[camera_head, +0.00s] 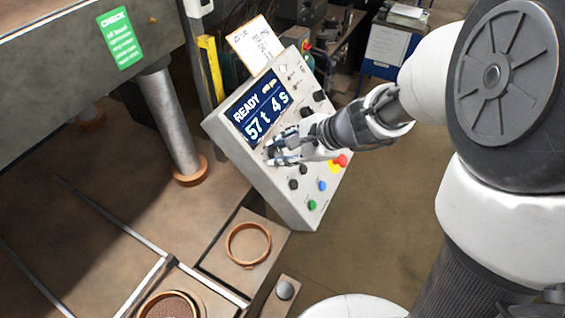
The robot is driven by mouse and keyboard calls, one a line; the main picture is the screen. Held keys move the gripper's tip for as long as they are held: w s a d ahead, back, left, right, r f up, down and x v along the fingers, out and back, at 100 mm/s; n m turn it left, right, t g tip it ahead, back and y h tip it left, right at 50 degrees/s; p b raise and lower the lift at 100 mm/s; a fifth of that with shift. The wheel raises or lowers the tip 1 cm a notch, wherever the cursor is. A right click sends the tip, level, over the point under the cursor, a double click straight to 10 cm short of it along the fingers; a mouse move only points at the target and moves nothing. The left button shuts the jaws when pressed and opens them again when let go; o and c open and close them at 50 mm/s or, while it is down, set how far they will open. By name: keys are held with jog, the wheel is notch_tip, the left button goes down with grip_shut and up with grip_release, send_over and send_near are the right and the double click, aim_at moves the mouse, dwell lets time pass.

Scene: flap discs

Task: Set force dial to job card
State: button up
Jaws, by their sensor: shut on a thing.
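The control panel (228,130) is a tilted grey box with a dark blue display (259,107) reading READY, 57 t and 4 s. The job card (254,45) is a white sheet on a brown board at the panel's top edge; its handwriting is too small to read surely. My gripper (270,154) is at the panel face just below the 57 t reading, its fingers shut on what appears to be the force dial. The fingers hide nearly all of that dial.
Black knobs (319,96), a red button on yellow (341,160), a blue button (322,186) and a green button (312,205) surround my gripper. The press with its steel column (172,120) stands left. Copper-coloured rings (248,244) lie below. Open floor lies right of the panel.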

jog(key=n+b, duration=0.3)
jog(key=b, duration=0.1)
jog(key=shift+f, duration=0.15)
jog(key=shift+n+t+b, duration=0.3)
jog(key=shift+n+b, duration=0.1)
jog(key=shift+b, duration=0.15)
jog(key=o, duration=1.1)
jog(key=v, duration=1.2)
jog(key=shift+r, duration=0.2)
